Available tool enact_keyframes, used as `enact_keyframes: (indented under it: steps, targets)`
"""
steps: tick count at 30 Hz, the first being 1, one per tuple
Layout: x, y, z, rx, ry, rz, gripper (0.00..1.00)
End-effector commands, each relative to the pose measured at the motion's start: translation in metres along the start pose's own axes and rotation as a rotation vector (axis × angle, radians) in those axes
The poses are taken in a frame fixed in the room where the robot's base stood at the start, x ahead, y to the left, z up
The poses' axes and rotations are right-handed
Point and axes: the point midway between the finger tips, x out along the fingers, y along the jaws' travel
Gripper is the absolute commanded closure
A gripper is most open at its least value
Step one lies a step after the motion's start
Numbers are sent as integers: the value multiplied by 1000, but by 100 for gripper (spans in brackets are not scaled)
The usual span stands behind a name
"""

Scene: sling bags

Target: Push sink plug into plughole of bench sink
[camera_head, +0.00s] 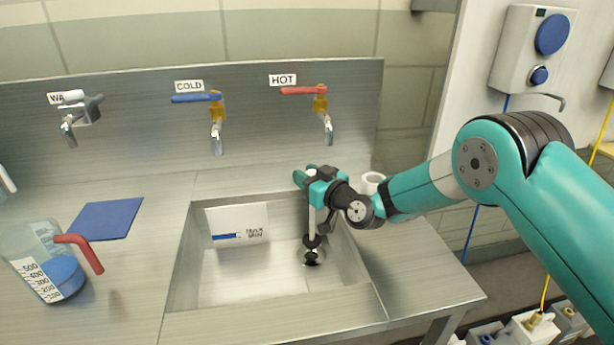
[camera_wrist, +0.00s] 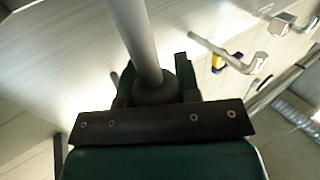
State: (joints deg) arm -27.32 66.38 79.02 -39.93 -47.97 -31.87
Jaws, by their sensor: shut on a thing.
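The bench sink (camera_head: 335,303) is a steel basin sunk in the counter, in the middle of the head view. My gripper (camera_head: 318,200) is over its right rear part, shut on the sink plug (camera_head: 312,242). The plug has a pale upright stem and a dark lower end. The dark plughole (camera_head: 312,258) lies in the basin floor just below that end; I cannot tell whether they touch. In the wrist view, the pale stem and a dark rounded collar (camera_wrist: 155,88) are between the fingers of my gripper (camera_wrist: 153,98); the plughole is hidden there.
Cold (camera_head: 217,135) and hot (camera_head: 326,118) taps stand behind the sink. A labelled card (camera_head: 238,222) is at the basin's back left. A measuring jug (camera_head: 45,265) and blue mat (camera_head: 106,219) are left. A white cup (camera_head: 372,182) stands behind my wrist.

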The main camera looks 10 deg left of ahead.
Motion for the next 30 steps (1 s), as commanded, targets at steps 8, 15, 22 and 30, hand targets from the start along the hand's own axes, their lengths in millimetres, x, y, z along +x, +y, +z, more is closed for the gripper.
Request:
enact_keyframes:
  steps: [8,15,22,30]
  targets:
    - [0,0,18,0,1,0,100]
    - [0,0,18,0,1,0,100]
    - [0,0,18,0,1,0,100]
    - [0,0,18,-1,2,0,100]
